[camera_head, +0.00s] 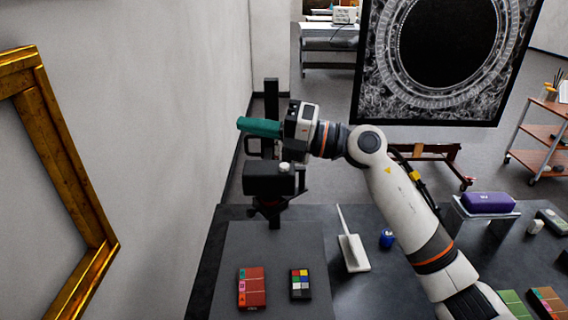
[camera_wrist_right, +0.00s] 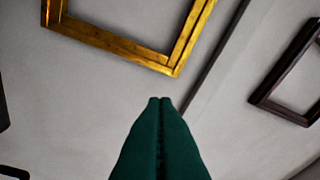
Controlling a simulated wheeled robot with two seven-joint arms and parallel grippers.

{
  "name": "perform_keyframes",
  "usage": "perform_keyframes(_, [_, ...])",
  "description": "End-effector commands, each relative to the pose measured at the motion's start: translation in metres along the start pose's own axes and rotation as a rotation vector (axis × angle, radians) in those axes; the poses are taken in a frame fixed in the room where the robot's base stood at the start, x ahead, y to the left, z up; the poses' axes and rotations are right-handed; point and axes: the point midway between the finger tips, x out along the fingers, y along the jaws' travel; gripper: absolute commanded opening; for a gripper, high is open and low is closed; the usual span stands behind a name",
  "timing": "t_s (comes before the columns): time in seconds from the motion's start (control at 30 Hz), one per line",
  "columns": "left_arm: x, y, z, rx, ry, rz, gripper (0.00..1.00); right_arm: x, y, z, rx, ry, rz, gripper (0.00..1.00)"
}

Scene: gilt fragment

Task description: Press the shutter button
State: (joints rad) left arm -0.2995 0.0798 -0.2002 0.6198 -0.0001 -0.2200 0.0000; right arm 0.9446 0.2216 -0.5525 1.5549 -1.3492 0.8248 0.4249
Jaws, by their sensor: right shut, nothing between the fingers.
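A black camera (camera_head: 268,181) sits on a dark stand at the left of the dark table. A small pale knob (camera_head: 284,167) shows on its top; I cannot tell whether this is the shutter button. My right gripper (camera_head: 241,124), with green fingers, is shut and empty. It points left in the head view, above the camera and apart from it. In the right wrist view the closed green fingers (camera_wrist_right: 160,101) point toward a grey wall, and the camera is not clearly seen there. My left gripper is not in view.
A gold frame (camera_head: 65,150) hangs on the left wall. Red (camera_head: 251,287) and multicoloured (camera_head: 300,284) cards, a white stand (camera_head: 354,253), a blue jar (camera_head: 387,238) and a purple case (camera_head: 489,202) are on the table. A dark vertical post (camera_head: 271,100) rises behind the camera.

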Motion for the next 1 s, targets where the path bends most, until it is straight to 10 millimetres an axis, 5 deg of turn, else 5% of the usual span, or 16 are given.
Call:
perform_keyframes(0.13, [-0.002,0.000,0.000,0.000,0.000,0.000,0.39,-0.001,-0.001,-0.013,-0.174,-0.180,0.328,0.00])
perform_keyframes(0.4, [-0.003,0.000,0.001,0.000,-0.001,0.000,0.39,-0.042,-0.005,-0.048,-0.284,-0.282,0.791,0.00])
perform_keyframes(1.0, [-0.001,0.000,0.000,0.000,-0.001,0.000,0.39,-0.054,-0.005,-0.054,-0.291,-0.290,0.885,0.00])
